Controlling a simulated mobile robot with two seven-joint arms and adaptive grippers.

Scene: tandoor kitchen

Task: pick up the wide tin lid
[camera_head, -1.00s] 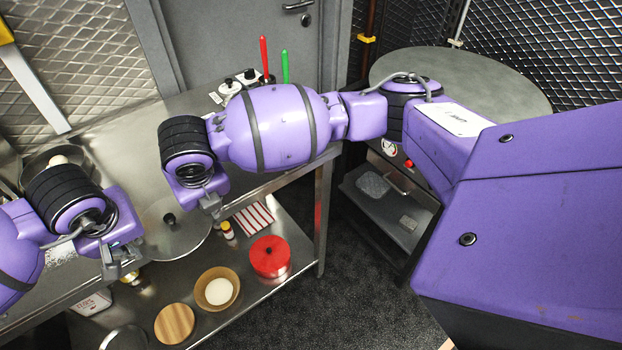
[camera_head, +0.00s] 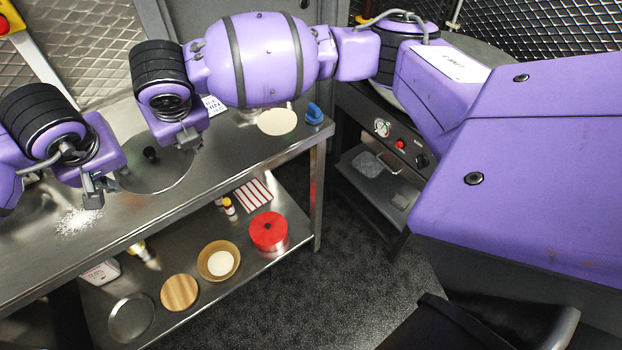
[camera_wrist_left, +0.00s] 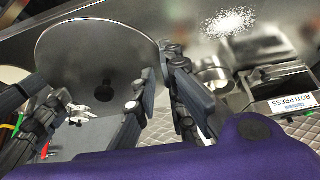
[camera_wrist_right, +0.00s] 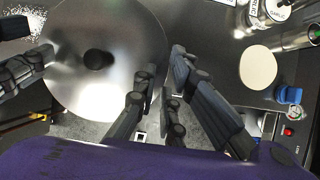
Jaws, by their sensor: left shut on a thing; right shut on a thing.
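The wide tin lid (camera_head: 165,178) is a large round metal disc with a black knob, seen over the steel counter (camera_head: 225,160). My left gripper (camera_head: 93,192) is shut on the lid's left rim, and my right gripper (camera_head: 188,138) is shut on its right rim. In the left wrist view the lid (camera_wrist_left: 85,50) runs in between my left fingers (camera_wrist_left: 160,75). In the right wrist view the lid (camera_wrist_right: 120,35) reaches between my right fingers (camera_wrist_right: 165,68). The gap between lid and counter is hard to judge.
White powder (camera_head: 78,222) lies on the counter at left. A pale flat disc (camera_head: 277,122) and a blue object (camera_head: 314,113) are at the counter's right end. The lower shelf holds a red tin (camera_head: 268,230), a bowl (camera_head: 218,275) and a wooden disc (camera_head: 180,292).

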